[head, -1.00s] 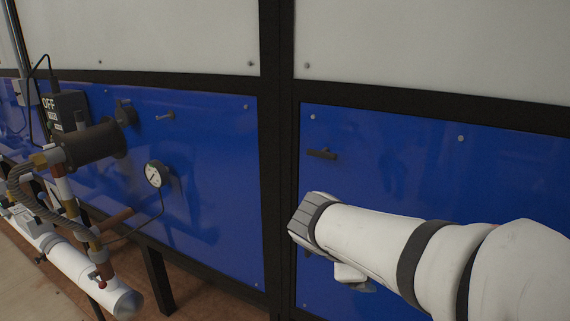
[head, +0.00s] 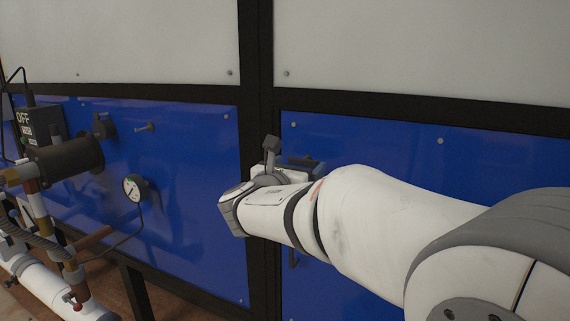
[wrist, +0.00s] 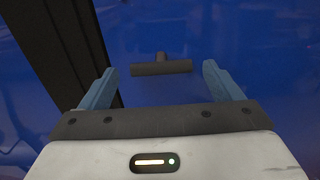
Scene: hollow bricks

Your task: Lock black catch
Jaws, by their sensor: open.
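The black catch (wrist: 161,69) is a dark T-shaped handle on the right blue panel. In the wrist view its bar lies crosswise, with a short stem at its upper side. My gripper (wrist: 160,75) is open, with one blue-grey finger to each side of the bar and a gap at both ends. The fingers do not visibly touch it.
A black frame post (head: 257,130) stands left of the catch and shows close to the left finger in the wrist view.

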